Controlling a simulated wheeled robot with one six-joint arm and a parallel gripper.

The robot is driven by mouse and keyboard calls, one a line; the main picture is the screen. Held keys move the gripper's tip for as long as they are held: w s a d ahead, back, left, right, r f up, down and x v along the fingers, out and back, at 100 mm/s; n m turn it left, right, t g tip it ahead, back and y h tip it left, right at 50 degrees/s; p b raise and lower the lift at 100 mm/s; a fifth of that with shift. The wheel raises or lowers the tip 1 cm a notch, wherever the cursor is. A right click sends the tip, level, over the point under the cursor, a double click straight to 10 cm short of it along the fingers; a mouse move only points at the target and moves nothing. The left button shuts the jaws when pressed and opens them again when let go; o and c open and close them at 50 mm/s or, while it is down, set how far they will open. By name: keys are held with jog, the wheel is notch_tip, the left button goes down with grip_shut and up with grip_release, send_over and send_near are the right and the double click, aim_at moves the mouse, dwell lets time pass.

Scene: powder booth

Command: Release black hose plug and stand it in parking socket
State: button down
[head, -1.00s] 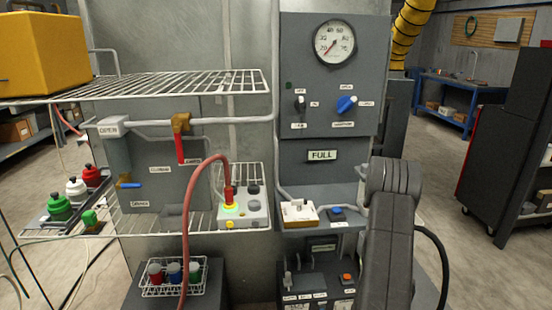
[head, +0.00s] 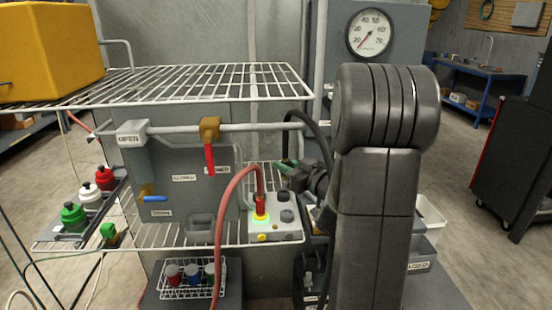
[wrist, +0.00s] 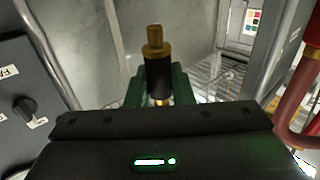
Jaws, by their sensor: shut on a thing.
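My gripper (head: 285,168) has green fingers and is shut on a black plug with a brass end (wrist: 155,75), in the middle of the wrist view. In the head view the gripper is above and right of a grey block (head: 262,233), apart from it; the plug there is too small to make out. A black hose (head: 300,114) arches above the gripper. A red plug (head: 261,205) with a red hose stands in the block, in a glowing yellow-green ring. Dark round sockets or knobs (head: 285,198) sit beside it. I cannot tell which socket is for parking.
A wire shelf (head: 200,86) overhangs the block from above left. A pipe with a red-handled valve (head: 209,150) runs behind. A wire basket with coloured caps (head: 190,292) is below. Green, white and red bottles (head: 74,217) stand left. My arm hides much of the gauge panel (head: 410,50).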

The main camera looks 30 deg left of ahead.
aim_at(284, 180)
jog(key=shift+s+a+r, duration=0.15)
jog(key=shift+s+a, duration=0.05)
jog(key=shift+a, duration=0.1)
jog(key=shift+d+f+b, duration=0.1)
jog(key=shift+f+b, duration=1.9)
jog(key=shift+f, duration=0.55)
jog(key=shift+f+b, duration=0.3)
jog(key=shift+b, duration=0.05)
jog(key=c, duration=1.2)
grip_release()
jog(key=v, duration=1.3)
jog(key=shift+d, duration=0.45)
jog(key=shift+a, duration=0.1)
